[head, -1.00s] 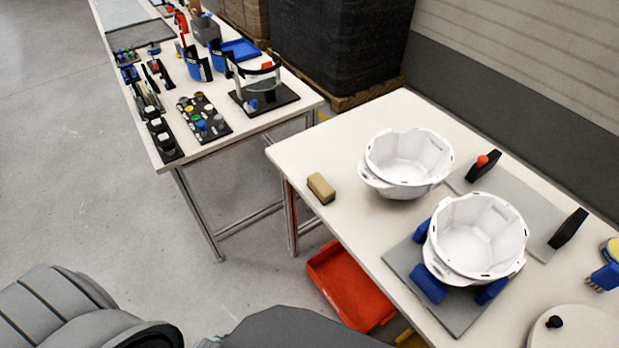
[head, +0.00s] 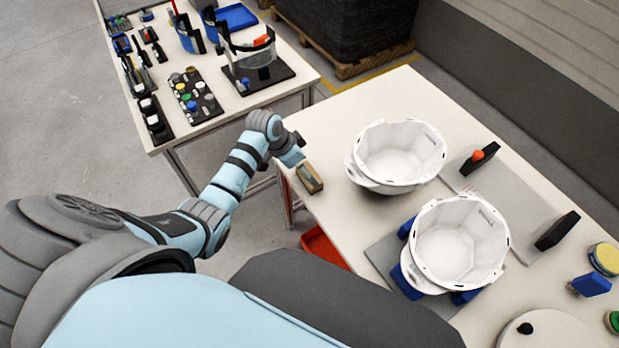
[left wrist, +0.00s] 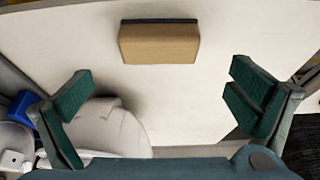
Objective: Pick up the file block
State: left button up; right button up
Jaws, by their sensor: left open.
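The file block (head: 309,178) is a small tan block with a dark face, lying near the left corner of the white table. In the left wrist view the file block (left wrist: 160,43) lies ahead of the jaws, centred between them and apart from both fingers. My left gripper (left wrist: 160,100) is open and empty, with green finger pads spread wide. In the head view my left gripper (head: 292,152) is at the table's left edge, close beside the block. My right gripper is not in view.
Two white helmet shells (head: 400,152) (head: 458,245) stand to the right of the block, the nearer on blue supports over a grey mat (head: 385,258). A red bin (head: 322,248) sits below the table. A second table (head: 215,112) with parts stands at the back left.

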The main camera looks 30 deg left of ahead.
aim_at(311, 190)
pick_arm(q)
jog(key=b+x, duration=0.1)
jog(key=x, duration=0.5)
jog(key=shift+a+f, duration=0.15)
jog(key=shift+f, duration=0.3)
jog(key=shift+s+r, duration=0.15)
jog(key=shift+r, duration=0.05)
jog(key=shift+d, duration=0.25)
jog(key=c, duration=1.3)
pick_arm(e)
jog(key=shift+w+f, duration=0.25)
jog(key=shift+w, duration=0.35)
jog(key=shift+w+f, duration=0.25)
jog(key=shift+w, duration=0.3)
